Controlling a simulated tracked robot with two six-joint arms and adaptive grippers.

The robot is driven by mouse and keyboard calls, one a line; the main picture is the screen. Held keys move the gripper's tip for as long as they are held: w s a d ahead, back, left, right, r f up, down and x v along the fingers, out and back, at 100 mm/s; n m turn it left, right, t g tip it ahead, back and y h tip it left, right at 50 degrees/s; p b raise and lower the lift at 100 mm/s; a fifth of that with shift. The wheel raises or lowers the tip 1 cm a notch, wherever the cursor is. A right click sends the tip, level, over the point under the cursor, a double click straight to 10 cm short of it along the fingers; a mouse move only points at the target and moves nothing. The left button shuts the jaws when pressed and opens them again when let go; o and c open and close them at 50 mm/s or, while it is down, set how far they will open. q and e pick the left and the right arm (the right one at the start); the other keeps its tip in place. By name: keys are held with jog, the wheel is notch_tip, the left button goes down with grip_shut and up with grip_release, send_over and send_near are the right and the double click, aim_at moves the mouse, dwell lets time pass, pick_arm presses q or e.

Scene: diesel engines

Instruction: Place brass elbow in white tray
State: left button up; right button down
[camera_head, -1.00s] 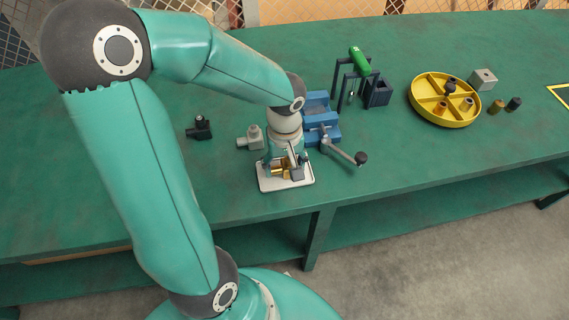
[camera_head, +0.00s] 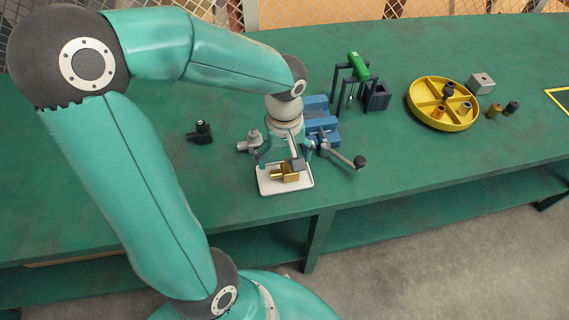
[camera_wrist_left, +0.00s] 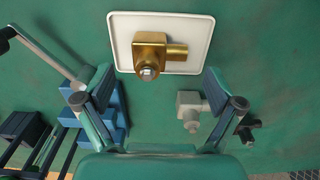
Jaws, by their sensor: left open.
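The brass elbow (camera_head: 286,174) lies in the white tray (camera_head: 264,189) near the front edge of the green bench. In the left wrist view the brass elbow (camera_wrist_left: 150,52) rests inside the rim of the white tray (camera_wrist_left: 203,20), with its side pipe pointing right. My left gripper (camera_head: 287,155) is just above and behind the tray. In the left wrist view its fingers (camera_wrist_left: 150,95) are spread wide with nothing between them, apart from the elbow. In the head view the gripper partly hides the tray's far side. My right gripper is out of view.
A grey fitting (camera_head: 250,141) and a black fitting (camera_head: 200,132) stand left of the gripper. A blue vise (camera_head: 322,122) with a handle is close on the right. A green-topped stand (camera_head: 358,66) and a yellow divided tray (camera_head: 443,104) lie farther right.

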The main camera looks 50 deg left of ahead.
aim_at(285, 163)
pick_arm(q)
notch_tip(285, 163, up, 7)
jog(key=shift+r+p, duration=0.2)
jog(key=shift+p, duration=0.3)
